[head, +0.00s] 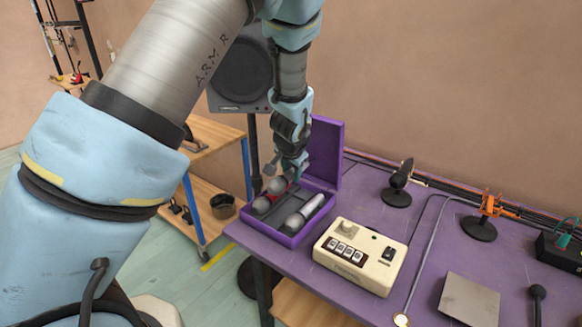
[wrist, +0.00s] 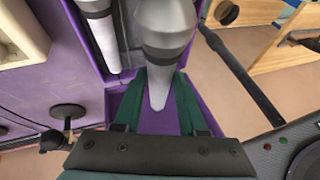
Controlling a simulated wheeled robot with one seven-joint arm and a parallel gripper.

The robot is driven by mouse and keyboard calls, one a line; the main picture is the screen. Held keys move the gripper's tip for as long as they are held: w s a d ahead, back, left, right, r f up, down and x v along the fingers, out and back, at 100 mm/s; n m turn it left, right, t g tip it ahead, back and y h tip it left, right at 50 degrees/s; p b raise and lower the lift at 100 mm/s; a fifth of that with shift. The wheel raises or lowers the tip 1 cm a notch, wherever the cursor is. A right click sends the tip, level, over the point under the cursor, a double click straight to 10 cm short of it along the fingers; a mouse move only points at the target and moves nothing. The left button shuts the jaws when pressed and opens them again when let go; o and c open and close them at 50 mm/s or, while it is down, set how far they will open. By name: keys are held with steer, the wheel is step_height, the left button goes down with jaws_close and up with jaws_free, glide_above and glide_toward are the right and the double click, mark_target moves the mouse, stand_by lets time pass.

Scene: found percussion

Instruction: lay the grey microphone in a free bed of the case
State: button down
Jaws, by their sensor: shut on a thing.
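My gripper (head: 289,175) is shut on the grey microphone (wrist: 165,22), whose tapered end points back toward the palm in the wrist view. The fingers (wrist: 159,85) lie on both sides of it. A silver microphone (head: 311,207) lies in the right bed, also in the wrist view (wrist: 98,45).
The case lid (head: 326,150) stands upright behind. A cream box with buttons (head: 352,262) stands close to the right of the case. A black speaker (head: 240,75) and a wooden shelf (head: 212,135) are behind left. Stands (head: 397,196) and a grey plate (head: 469,300) occupy the purple table.

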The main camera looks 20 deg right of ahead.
steer(key=shift+f+b, duration=0.1)
steer(key=shift+b, duration=0.2)
steer(key=b, duration=0.7)
glide_toward(292, 206)
steer(key=x, duration=0.5)
steer(key=shift+w, duration=0.3)
steer(key=shift+b, duration=0.35)
steer(key=c, duration=0.5)
jaws_free()
steer(key=shift+o, duration=0.5)
steer(key=shift+s, duration=0.1)
steer(key=shift+s, duration=0.1)
